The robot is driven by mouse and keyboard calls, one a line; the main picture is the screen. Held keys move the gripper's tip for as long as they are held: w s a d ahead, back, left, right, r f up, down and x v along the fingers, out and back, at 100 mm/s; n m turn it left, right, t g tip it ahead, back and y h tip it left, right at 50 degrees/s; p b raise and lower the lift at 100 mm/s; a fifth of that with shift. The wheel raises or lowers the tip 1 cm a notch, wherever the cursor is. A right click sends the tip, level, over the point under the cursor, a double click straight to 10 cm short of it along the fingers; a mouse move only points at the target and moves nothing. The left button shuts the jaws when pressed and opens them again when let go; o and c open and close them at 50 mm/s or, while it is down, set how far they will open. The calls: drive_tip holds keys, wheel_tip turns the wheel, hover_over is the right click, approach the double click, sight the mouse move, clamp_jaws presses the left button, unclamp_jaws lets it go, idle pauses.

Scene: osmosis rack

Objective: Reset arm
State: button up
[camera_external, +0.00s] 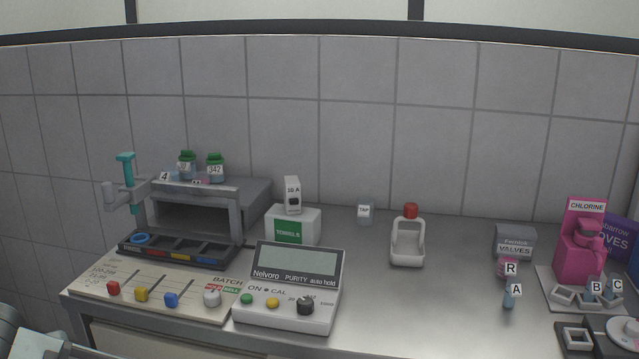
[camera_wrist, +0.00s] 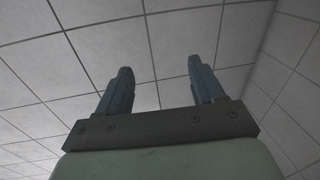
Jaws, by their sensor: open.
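My gripper (camera_wrist: 162,88) shows in the wrist view with its two dark blue fingers spread wide apart. Nothing is between them, and only a tiled ceiling or wall is behind them. In the external view the fingers are out of sight; only a pale part of my arm shows at the lower left corner, away from the things on the bench. The grey rack (camera_external: 262,190) stands on the left of the steel bench, with two green-capped jars (camera_external: 215,168) on top and a teal-handled part (camera_external: 125,170) at its left side.
A purity meter (camera_external: 292,262) and a board with coloured knobs (camera_external: 160,280) lie at the front left. A white holder with a red top (camera_external: 408,245) stands mid-bench. A pink chlorine unit (camera_external: 580,250) and small labelled vials (camera_external: 510,297) are at right. The front middle is clear.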

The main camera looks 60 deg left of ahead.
drive_tip(key=s+a+f+n+g, duration=0.2)
drive_tip(key=s+a, duration=0.1)
drive_tip(key=s, duration=0.5)
drive_tip(key=s+a+f+n+g, duration=0.2)
drive_tip(key=s+n+g, duration=0.1)
drive_tip(key=s, duration=0.6)
drive_tip(key=s+a+f+n+g, duration=0.2)
drive_tip(key=s+a+f+g, duration=0.1)
drive_tip(key=s, duration=0.6)
drive_tip(key=shift+s+a+n+h, duration=0.2)
drive_tip(key=shift+a+n+h, duration=0.1)
drive_tip(key=shift+n+h, duration=0.1)
drive_tip(key=shift+f, duration=0.1)
